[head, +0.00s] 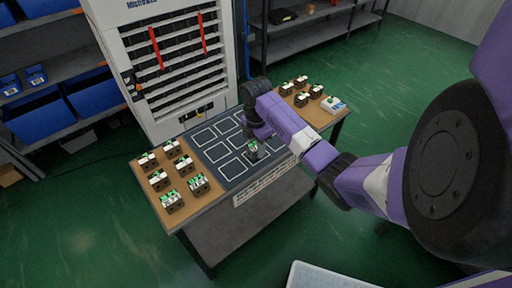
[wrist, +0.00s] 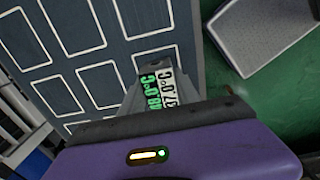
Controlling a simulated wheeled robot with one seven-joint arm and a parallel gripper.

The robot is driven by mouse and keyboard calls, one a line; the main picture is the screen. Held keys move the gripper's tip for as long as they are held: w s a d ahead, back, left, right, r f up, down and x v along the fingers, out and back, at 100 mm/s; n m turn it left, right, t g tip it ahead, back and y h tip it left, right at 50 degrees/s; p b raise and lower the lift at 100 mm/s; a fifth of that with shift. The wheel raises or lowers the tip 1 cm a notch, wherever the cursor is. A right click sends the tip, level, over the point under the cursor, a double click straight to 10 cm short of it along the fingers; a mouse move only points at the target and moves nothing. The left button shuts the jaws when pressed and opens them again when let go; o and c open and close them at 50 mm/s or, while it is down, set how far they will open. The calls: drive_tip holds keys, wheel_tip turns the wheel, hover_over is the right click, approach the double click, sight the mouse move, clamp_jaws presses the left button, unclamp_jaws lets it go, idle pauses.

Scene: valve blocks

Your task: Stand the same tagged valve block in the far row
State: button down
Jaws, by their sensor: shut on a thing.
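My gripper (head: 258,139) is over the dark mat (head: 211,152) on the table, pointing down, and is shut on a valve block (head: 253,149) with a green tag on top. In the head view the block is over the mat's near row, around its middle cell; I cannot tell whether it touches the mat. The mat's white-outlined cells that show look empty; my arm hides some at the right.
Several valve blocks (head: 172,201) stand on the table's left wooden part, some with green tags. Several more (head: 301,99) stand at the right end, beside a white-and-blue item (head: 333,104). A tall white cabinet (head: 140,75) stands behind the table.

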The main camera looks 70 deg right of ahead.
drive_tip(key=c, duration=0.9)
unclamp_jaws()
drive_tip(key=shift+f, duration=0.15)
